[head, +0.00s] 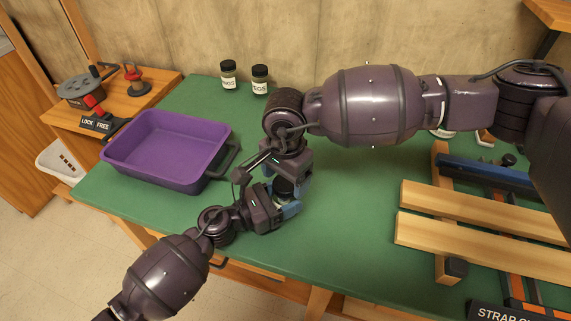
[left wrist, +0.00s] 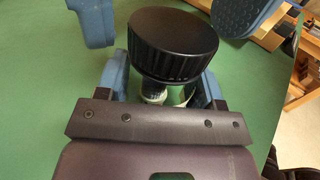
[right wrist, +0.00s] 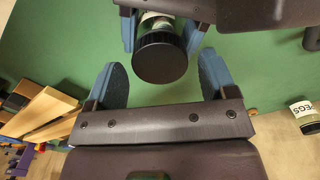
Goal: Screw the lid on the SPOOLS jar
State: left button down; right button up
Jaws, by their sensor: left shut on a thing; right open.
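A glass jar (left wrist: 180,95) with a pale label stands upright between the fingers of my left gripper (head: 290,207), which is shut on it. Its label text is not readable. A black ribbed lid (left wrist: 172,45) sits on top of the jar; it also shows in the right wrist view (right wrist: 160,58). I cannot tell how tightly it is seated. My right gripper (right wrist: 162,80) is open, with one blue finger on each side of the lid and a gap to it. In the head view my grippers mostly hide the jar.
Two other lidded jars (head: 228,74) (head: 260,79) stand at the back of the green table. A purple tray (head: 165,148) is at the left. A clamp rack with wooden boards (head: 480,210) fills the right. A side bench (head: 150,105) holds a LOCK/FREE device.

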jog(key=shift+f, duration=0.6)
jog(key=shift+c, duration=0.3)
jog(key=c, duration=0.9)
jog(key=o, duration=1.1)
jog(key=shift+o, duration=0.2)
notch_tip(320, 180, up, 12)
pick_arm(q)
jog(key=shift+c, duration=0.8)
grip_release()
